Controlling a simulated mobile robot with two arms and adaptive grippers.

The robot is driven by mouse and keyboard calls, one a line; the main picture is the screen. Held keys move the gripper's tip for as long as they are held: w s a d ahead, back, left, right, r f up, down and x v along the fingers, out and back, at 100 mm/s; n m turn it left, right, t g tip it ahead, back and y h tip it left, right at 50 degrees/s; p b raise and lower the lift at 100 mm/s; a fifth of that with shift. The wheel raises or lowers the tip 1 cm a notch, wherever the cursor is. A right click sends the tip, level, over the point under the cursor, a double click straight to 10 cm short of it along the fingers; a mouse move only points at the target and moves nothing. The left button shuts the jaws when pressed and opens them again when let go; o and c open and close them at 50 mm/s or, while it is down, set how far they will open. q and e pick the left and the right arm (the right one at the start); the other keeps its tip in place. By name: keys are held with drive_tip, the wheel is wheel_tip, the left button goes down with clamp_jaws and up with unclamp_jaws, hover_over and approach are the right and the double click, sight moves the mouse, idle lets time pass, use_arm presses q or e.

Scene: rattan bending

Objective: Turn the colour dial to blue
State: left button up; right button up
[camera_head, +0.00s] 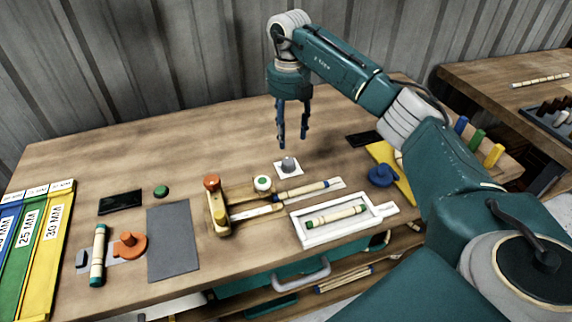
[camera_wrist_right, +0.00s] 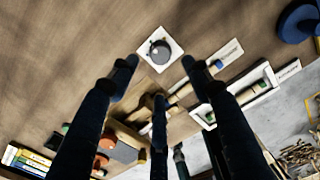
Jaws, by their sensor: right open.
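The dial (camera_head: 288,165) is a small round grey knob on a white square plate (camera_head: 280,174) that lies on the wooden table. It also shows in the right wrist view as a dark grey knob (camera_wrist_right: 160,51) with a small pale mark near its top. I cannot read any colour setting on it. My right gripper (camera_head: 292,142) is open and empty, pointing down above the dial and apart from it. In the right wrist view the dial appears just beyond and between the fingertips. My left gripper is not in view.
A white tray (camera_head: 300,236) holding a rattan piece is in front. A blue knob (camera_head: 382,174) sits to the right. The table behind is clear.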

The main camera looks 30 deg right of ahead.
sight(288, 161)
wheel_tip(288, 161, down, 9)
drive_tip(key=shift+s+p, duration=0.1)
drive_tip(key=shift+p, duration=1.05)
drive_tip(key=shift+f, duration=0.75)
drive_tip(key=c, duration=1.2)
